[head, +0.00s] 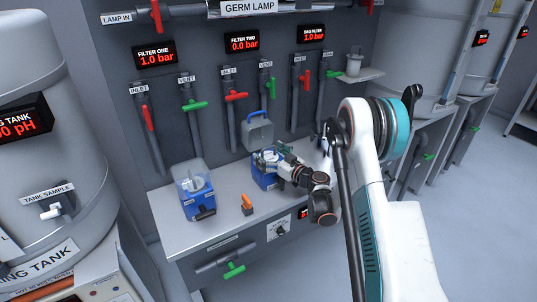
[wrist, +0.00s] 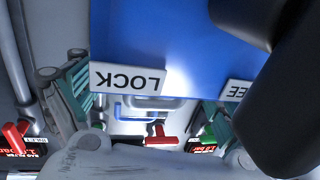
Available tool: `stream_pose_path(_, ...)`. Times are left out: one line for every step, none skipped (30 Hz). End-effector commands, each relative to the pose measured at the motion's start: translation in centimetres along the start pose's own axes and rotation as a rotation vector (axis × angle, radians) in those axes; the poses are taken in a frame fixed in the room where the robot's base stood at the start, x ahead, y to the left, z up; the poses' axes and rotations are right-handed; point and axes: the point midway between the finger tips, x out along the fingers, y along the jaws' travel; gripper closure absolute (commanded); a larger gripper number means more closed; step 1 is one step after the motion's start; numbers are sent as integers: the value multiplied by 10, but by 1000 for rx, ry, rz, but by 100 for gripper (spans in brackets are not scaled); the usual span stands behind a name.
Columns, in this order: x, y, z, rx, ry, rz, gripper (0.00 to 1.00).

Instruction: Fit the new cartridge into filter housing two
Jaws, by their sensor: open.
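Filter housing two is the blue box (head: 264,180) in the middle of the bench, below the FILTER TWO display. Its clear lid (head: 257,132) stands open behind it. My gripper (head: 268,157) is over the top of this housing, its fingers spread. In the wrist view, the blue housing front (wrist: 190,40) shows a LOCK label and part of a second label, beside a large dark shape. The green finger links show at both sides. A pale, blurred surface (wrist: 150,160) lies low between them; I cannot tell whether it is the cartridge. The housing's inside is hidden.
Filter housing one (head: 197,203), blue with a clear lid, stands to the left. A small orange item (head: 247,205) is on the bench (head: 225,228) between them, near the front. FILTER TWO's display (head: 242,43) reads 0.0 bar. A red inlet handle (head: 236,96) and green vent handle (head: 271,88) are behind.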

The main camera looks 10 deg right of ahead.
Motion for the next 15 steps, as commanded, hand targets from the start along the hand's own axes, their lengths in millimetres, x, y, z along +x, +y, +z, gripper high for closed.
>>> stream_pose_path(0,0,0,0,0,0,7)
stream_pose_path(-1,0,0,0,0,0,7)
stream_pose_path(-2,0,0,0,0,0,7)
stream_pose_path(-3,0,0,0,0,0,7)
stream_pose_path(-4,0,0,0,0,1,7)
stream_pose_path(-6,0,0,0,0,1,7)
stream_pose_path(-7,0,0,0,0,1,7)
stream_pose_path(-8,0,0,0,0,1,7)
stream_pose_path(-10,0,0,0,0,1,7)
stream_pose_path(-12,0,0,0,0,1,7)
stream_pose_path(-13,0,0,0,0,1,7)
stream_pose_path(-15,0,0,0,0,1,7)
stream_pose_path(-16,0,0,0,0,0,7)
stream_pose_path(-18,0,0,0,0,0,7)
stream_pose_path(-20,0,0,0,0,0,7)
